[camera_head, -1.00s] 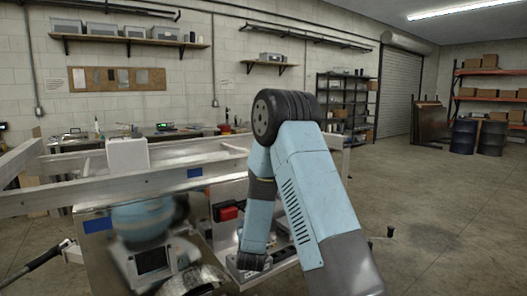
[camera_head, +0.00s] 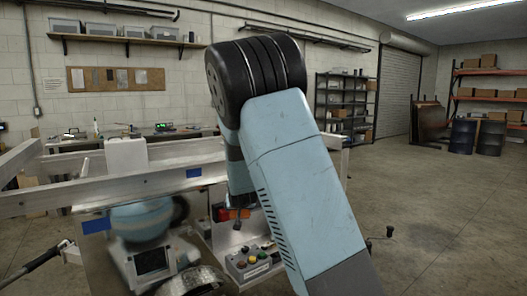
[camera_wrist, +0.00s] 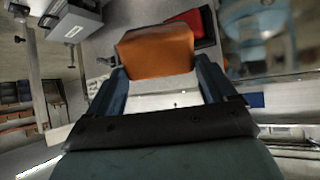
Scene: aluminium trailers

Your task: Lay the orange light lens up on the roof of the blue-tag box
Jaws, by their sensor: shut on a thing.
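The orange light (camera_wrist: 155,52) is a block between the fingers of my gripper (camera_wrist: 160,80) in the wrist view. My gripper is shut on it. In the head view my gripper (camera_head: 238,222) is small and partly behind my arm, above a metal ledge, with a bit of orange (camera_head: 241,214) at its tip. A blue tag (camera_head: 97,225) marks a shiny metal box (camera_head: 85,211) at the left, below the rails; its roof is seen almost edge-on. Another blue tag (camera_head: 193,173) is on a rail. The wrist view shows one blue tag (camera_wrist: 254,100); I cannot tell which. The lens direction is unclear.
Aluminium rails (camera_head: 60,194) cross above the box. A white block (camera_head: 126,155) stands among them. A button box (camera_head: 252,262) sits below my gripper. A red thing (camera_wrist: 188,27) lies beyond the light in the wrist view. Floor at the right is open.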

